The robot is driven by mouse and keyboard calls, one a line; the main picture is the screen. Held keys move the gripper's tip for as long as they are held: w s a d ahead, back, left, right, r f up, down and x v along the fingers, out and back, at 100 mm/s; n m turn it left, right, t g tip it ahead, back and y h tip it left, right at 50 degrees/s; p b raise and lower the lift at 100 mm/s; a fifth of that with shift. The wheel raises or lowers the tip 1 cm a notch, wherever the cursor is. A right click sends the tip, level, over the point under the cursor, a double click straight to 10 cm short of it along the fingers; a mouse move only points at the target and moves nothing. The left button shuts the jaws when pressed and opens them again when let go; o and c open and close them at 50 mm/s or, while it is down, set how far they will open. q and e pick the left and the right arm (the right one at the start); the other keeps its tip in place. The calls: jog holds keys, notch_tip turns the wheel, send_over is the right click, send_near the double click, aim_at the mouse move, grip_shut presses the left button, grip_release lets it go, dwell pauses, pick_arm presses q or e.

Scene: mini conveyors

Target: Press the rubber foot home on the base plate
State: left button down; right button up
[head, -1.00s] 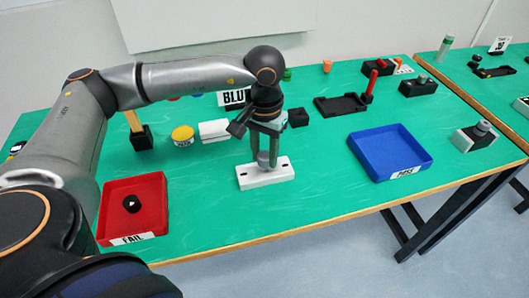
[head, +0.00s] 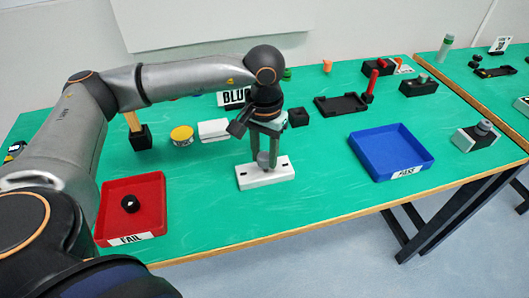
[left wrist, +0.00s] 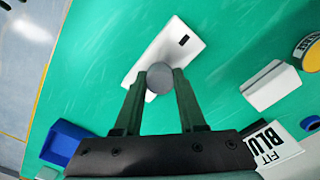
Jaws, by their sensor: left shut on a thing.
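My right gripper is not in view.
A red FAIL tray (head: 150,190) holding a black round piece (head: 130,204) is at the left. A blue PASS tray (head: 395,150) is at the right. A white block (head: 214,130), a yellow-topped tin (head: 182,136) and a BLU sign (head: 236,97) stand behind the plate.

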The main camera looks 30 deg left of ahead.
aim_at(265, 156)
pick_arm(q)
jog(key=shift+f+b, duration=0.85)
jog(key=shift+f, duration=0.15)
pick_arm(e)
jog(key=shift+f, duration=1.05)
pick_arm(q)
jog(key=shift+c, duration=2)
grip_release()
jog(key=shift+w+r, duration=0.1)
jog(key=shift+r, duration=0.45)
notch_tip(265, 156, up, 12)
jog(key=shift+f, duration=0.25)
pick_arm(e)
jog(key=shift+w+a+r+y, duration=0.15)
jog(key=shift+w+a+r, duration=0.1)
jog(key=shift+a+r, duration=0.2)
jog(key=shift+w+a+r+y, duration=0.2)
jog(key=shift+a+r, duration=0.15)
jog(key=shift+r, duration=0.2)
pick_arm(q)
jog(key=shift+f, duration=0.1)
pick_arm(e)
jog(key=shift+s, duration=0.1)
